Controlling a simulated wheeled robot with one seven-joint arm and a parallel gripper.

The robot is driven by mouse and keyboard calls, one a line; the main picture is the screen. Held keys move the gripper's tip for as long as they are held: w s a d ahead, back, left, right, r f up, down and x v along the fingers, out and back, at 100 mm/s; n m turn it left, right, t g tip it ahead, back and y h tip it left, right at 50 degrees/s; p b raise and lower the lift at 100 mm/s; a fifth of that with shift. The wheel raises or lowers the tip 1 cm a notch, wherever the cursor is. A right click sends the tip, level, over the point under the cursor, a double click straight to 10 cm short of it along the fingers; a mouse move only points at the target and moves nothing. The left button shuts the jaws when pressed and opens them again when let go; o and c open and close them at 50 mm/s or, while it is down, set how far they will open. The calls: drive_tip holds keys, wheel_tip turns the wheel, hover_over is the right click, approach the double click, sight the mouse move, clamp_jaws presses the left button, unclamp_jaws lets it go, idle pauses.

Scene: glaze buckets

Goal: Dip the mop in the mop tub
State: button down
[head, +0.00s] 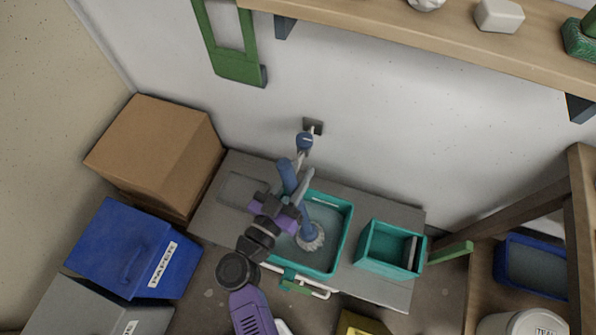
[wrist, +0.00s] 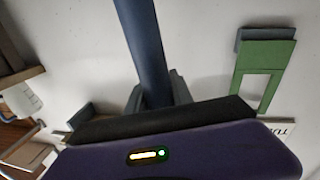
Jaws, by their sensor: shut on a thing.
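The mop has a blue handle (head: 287,176) and a pale stringy head (head: 311,239). The mop tub (head: 347,229) is a teal rectangular basin with grey-blue contents on a grey bench. My gripper (head: 296,186) is above the tub, shut on the handle, which is tilted. In the wrist view the handle (wrist: 145,45) runs up between the fingers of my gripper (wrist: 156,92). The arm hides the tub's left part.
A smaller teal box (head: 390,266) stands right of the tub. A wall tap (head: 305,141) is behind it. A cardboard box (head: 152,150) and a blue "PAPER" bin (head: 130,245) are at left. A wooden shelf (head: 440,33) overhangs the back.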

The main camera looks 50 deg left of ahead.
drive_tip(key=shift+f+b, duration=1.05)
drive_tip(key=shift+f, duration=0.85)
